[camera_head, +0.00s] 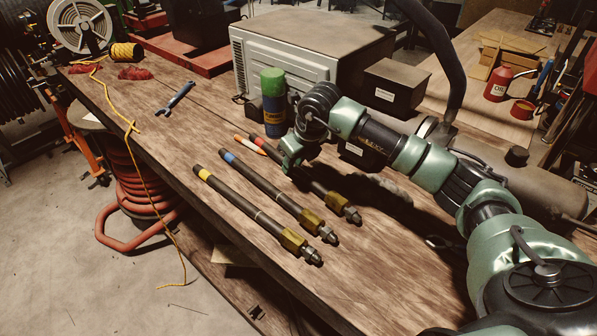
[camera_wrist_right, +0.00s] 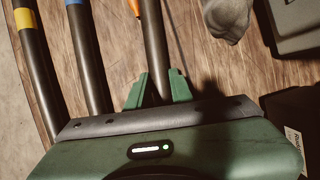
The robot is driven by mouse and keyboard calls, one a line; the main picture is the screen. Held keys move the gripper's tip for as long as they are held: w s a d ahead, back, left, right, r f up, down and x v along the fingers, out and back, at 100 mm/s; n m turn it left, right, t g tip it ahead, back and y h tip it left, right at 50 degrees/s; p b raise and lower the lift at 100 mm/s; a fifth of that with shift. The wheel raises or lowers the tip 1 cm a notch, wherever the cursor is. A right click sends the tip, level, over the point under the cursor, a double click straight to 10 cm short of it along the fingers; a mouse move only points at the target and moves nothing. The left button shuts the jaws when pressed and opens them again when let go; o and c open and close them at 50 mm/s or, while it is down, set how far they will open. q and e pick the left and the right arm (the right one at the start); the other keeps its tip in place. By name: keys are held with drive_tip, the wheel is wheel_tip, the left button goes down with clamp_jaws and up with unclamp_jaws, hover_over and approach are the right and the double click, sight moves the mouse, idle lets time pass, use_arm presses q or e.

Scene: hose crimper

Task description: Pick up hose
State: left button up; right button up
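Three dark hoses with brass and steel end fittings lie side by side on the wooden bench. The hose still appears to be at bench level. My left gripper is not in view.
A green-topped spray can (camera_head: 273,103) and an orange marker (camera_head: 249,144) are near the hose's far end. A large grey machine (camera_head: 290,60) stands behind. The bench's left side is mostly clear around a wrench (camera_head: 177,97).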

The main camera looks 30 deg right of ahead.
drive_tip(key=shift+r, duration=0.1)
clamp_jaws()
drive_tip(key=shift+w+r, duration=0.1)
drive_tip(key=shift+r, duration=0.4)
wheel_tip(320, 180, up, 19)
drive_tip(key=b, duration=0.3)
drive_tip(key=shift+f, duration=0.15)
